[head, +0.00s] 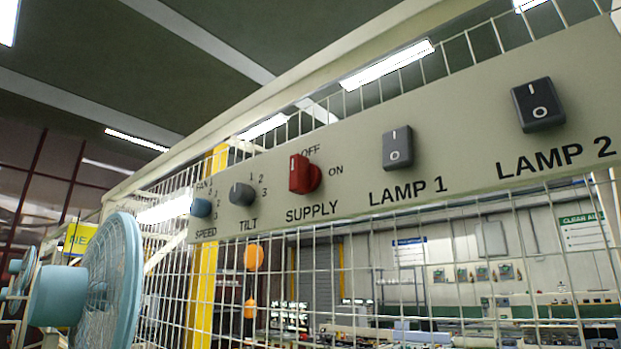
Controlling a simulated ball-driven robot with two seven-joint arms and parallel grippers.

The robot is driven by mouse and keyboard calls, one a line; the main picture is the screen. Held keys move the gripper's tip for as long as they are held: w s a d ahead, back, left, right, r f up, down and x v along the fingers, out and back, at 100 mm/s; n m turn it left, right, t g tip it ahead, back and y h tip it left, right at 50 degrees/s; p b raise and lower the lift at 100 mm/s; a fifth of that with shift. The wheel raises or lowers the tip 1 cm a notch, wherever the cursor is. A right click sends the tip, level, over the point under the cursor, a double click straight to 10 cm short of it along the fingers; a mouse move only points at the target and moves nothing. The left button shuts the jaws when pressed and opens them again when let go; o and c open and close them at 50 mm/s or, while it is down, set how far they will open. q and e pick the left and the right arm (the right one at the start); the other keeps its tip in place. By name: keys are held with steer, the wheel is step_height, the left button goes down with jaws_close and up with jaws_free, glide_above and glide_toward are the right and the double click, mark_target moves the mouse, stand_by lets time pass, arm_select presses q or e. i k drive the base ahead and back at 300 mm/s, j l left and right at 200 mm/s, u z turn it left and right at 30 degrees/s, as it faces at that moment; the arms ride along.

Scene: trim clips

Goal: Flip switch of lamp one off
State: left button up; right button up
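The lamp one switch (397,148) is a dark grey rocker on a long beige panel (455,130), above the label "LAMP 1". It carries a white line at its top and a circle at its bottom. Which side is pressed in is hard to tell. A similar lamp two switch (538,105) sits to its right, above "LAMP 2". Neither of my grippers shows in the head view, and nothing covers the switches.
The panel hangs on a white wire mesh (400,240). A light blue fan (110,285) stands at the lower left.

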mark_target(397, 144)
steer(key=k+j, duration=0.15)
steer(key=j, duration=0.25)
steer(key=k+j+z, duration=0.1)
steer(key=j, duration=0.35)
steer(key=k+j, duration=0.15)
steer(key=j, duration=0.25)
steer(key=k+j+z, duration=0.1)
steer(key=j, duration=0.3)
steer(key=k+j+z, duration=0.1)
steer(key=k+j, duration=0.15)
steer(key=j, duration=0.1)
